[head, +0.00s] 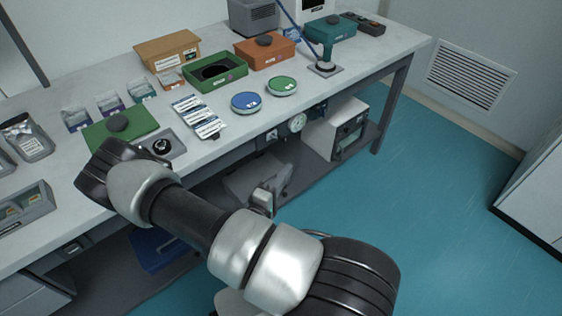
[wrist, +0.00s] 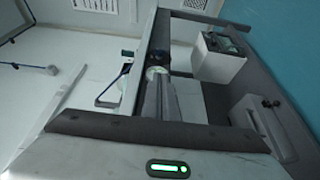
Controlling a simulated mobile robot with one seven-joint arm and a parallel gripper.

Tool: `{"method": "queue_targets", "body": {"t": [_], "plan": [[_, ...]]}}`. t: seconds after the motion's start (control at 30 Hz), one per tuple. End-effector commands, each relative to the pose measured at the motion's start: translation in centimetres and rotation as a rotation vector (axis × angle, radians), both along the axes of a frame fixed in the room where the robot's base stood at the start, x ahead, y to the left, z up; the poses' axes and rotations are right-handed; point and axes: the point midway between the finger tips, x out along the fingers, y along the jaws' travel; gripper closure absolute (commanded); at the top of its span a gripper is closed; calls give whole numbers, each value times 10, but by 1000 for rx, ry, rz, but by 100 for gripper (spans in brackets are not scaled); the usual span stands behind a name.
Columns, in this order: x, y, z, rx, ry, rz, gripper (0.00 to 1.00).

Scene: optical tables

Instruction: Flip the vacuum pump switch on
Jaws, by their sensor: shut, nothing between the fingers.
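The vacuum pump appears to be the grey box (head: 255,180) on the lower shelf, partly hidden by my arm in the head view. In the wrist view a grey box with dark fittings (wrist: 262,118) at the right looks like the same unit. I cannot make out its switch or the switch's position. My gripper (wrist: 165,78) shows in the wrist view, its fingers shut and empty in the middle. In the head view my bent arm crosses in front of the table, and the gripper cannot be clearly picked out. No contact with the pump is visible.
A white instrument box (head: 337,130) stands on the shelf, right of the grey box. A round gauge (head: 297,122) sits under the table edge. The optical table (head: 225,150) holds trays, bins and two round dishes. Blue floor (head: 430,210) at the right is clear.

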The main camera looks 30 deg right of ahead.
Motion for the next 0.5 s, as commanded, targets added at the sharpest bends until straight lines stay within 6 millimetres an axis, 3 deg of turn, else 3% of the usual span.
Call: {"method": "queue_targets", "body": {"t": [0.2, 0.5], "plan": [[-31, 2, 0, -1, 1, 1, 100], [-39, 2, 0, 0, -2, 0, 100]]}}
